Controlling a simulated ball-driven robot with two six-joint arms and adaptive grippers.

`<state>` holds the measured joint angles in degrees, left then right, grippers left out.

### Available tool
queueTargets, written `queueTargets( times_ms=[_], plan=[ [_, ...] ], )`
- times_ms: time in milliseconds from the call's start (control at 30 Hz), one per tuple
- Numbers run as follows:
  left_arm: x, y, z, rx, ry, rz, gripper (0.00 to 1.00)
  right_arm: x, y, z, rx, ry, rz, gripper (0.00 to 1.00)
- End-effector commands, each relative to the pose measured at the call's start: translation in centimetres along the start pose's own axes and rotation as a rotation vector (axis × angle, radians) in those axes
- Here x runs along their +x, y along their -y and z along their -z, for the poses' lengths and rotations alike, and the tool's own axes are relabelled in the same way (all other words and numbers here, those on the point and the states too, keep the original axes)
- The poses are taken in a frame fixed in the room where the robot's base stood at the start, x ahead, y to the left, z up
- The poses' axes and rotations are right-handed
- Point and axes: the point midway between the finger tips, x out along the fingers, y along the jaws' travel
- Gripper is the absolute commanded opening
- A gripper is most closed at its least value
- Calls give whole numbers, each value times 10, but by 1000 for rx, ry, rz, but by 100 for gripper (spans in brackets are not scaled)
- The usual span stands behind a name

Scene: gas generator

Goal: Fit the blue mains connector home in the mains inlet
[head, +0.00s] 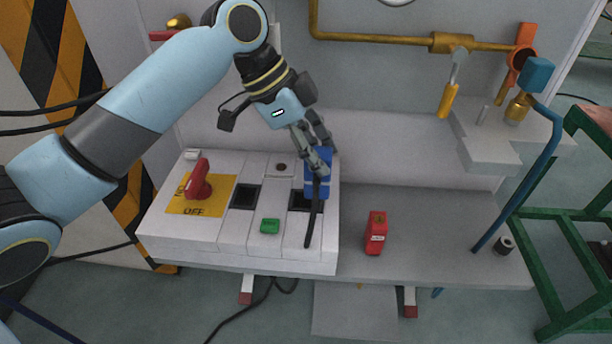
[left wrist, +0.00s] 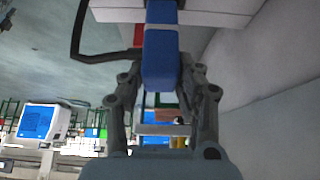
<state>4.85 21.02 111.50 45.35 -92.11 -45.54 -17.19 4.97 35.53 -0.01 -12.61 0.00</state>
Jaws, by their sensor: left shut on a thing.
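The blue mains connector (head: 318,178) is in my left gripper (head: 319,160), above the right part of the white panel (head: 230,249) in the head view. A dark cable hangs from it across the panel front. In the left wrist view, the connector (left wrist: 160,58) is a blue block with a pale band, between the two fingers of the left gripper (left wrist: 160,85). A dark square opening (head: 300,203) shows beside and partly behind the connector. I cannot tell whether the connector touches or enters it. My right gripper is not in view.
A red switch handle (head: 199,180) on a yellow OFF plate, another dark square (head: 244,197) and a green button (head: 270,226) are on the panel. A red box (head: 375,233) stands on the bench to the right. A blue-handled pipe valve (head: 537,75) is at far right.

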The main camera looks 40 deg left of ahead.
Motion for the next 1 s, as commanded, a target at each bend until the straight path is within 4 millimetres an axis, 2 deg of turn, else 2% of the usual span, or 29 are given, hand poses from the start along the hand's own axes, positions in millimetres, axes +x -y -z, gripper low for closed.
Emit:
queueTargets(
  times_ms=[33, 100, 267, 500, 867, 900, 1000],
  plan=[
    [0, 2, -10, 0, 4, 0, 0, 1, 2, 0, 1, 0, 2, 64],
    [1, 3, -18, 0, 2, 0, 0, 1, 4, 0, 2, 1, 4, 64],
    [5, 4, -25, -1, -2, -1, 0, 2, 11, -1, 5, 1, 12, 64],
    [36, 4, -42, -2, -1, -1, 0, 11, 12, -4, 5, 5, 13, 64],
    [38, 4, -43, 1, -1, 0, 0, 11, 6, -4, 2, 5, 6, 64],
    [38, 4, -43, 1, -1, 0, 38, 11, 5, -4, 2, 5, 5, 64],
    [38, 4, -43, 1, -1, 0, 51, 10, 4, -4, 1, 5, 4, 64]
  ],
)
